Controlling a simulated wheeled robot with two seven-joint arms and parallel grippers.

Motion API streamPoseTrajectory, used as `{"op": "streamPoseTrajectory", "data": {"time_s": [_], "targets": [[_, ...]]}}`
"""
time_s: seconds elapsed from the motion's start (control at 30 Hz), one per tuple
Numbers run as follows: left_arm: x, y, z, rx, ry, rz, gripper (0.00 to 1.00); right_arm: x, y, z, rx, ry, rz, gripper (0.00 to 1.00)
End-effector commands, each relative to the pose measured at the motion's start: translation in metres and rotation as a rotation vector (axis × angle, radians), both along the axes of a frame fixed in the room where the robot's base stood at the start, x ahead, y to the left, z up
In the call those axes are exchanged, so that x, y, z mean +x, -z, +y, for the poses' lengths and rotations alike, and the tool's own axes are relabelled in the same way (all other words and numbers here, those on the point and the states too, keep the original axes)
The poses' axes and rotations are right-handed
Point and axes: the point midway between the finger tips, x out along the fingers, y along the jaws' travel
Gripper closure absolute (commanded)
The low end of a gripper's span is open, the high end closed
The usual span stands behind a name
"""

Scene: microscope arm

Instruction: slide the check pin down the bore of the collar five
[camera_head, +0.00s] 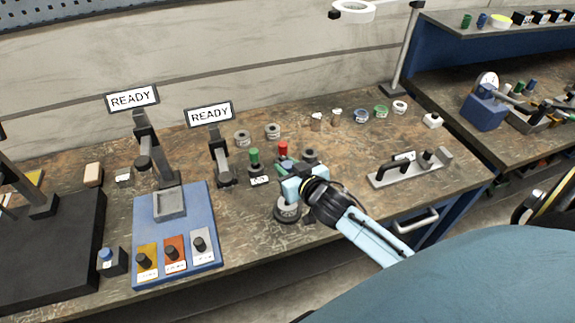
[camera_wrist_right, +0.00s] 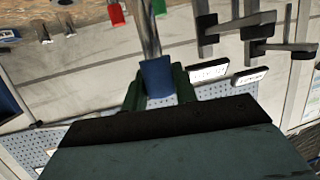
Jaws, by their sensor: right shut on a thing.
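My right gripper (camera_head: 297,188) is over the middle of the bench. In the right wrist view its fingers (camera_wrist_right: 160,90) are shut on a blue handle (camera_wrist_right: 157,76) with a thin grey shaft, apparently the check pin. In the head view the gripper hides most of this pin. A dark round piece with a pale label (camera_head: 288,212) stands just below the gripper. I cannot tell whether the pin touches or enters it. Grey ring-shaped collars (camera_head: 242,138) lie further back, and I cannot read which is collar five. My left gripper is not in view.
A green-topped pin (camera_head: 254,157) and a red-topped pin (camera_head: 283,149) stand close behind the gripper. Stands with READY signs (camera_head: 210,114) and a blue tray (camera_head: 190,265) are left. A grey plate with a handle (camera_head: 410,168) is right. The front middle bench is clear.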

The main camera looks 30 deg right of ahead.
Motion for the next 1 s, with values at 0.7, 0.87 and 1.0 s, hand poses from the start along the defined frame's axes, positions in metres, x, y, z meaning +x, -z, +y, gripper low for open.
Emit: {"op": "streamPoseTrajectory", "data": {"time_s": [0.7, 0.87, 1.0], "targets": [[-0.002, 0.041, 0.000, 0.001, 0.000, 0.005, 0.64, 0.000, 0.055, 0.000, 0.000, 0.000, 0.000, 1.00], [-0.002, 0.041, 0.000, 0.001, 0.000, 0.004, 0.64, 0.000, 0.054, 0.000, 0.000, 0.000, -0.001, 1.00], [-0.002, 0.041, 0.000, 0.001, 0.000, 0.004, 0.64, 0.000, 0.054, 0.000, 0.000, 0.000, -0.001, 1.00]]}}
